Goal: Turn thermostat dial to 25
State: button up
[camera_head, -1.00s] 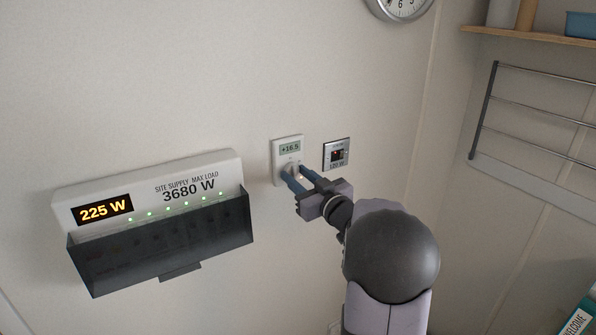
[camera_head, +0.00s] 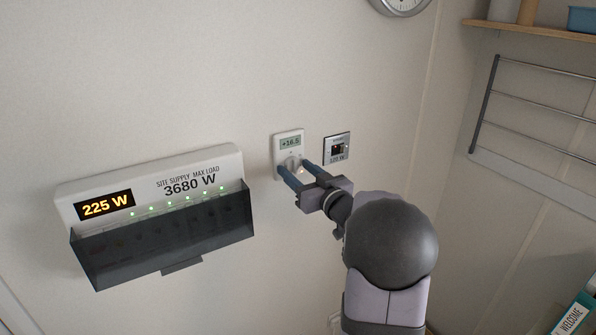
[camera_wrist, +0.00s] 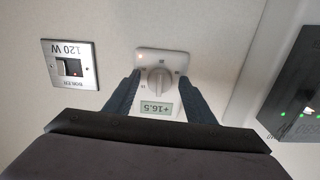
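The thermostat (camera_head: 289,143) is a white wall unit whose display reads +16.5. Its round dial (camera_wrist: 159,80) shows in the wrist view, where the unit appears upside down and the display (camera_wrist: 156,108) again reads +16.5. My gripper (camera_head: 295,170) is at the lower part of the thermostat. In the wrist view my gripper (camera_wrist: 160,82) has its two blue fingers apart, one on each side of the dial, with a visible gap on both sides. A small orange light shows near the dial. In the head view the fingers partly hide the dial.
A metal-plated switch (camera_head: 337,148) marked 120 W sits just right of the thermostat. A supply panel (camera_head: 150,170) with a dark cover, reading 225 W, is on the wall at left. A wire rack (camera_head: 535,115) and a shelf (camera_head: 530,33) are at right.

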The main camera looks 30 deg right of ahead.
jog(key=s+b, duration=0.3)
jog(key=s, duration=0.4)
jog(key=shift+s, duration=0.2)
dwell(0.6)
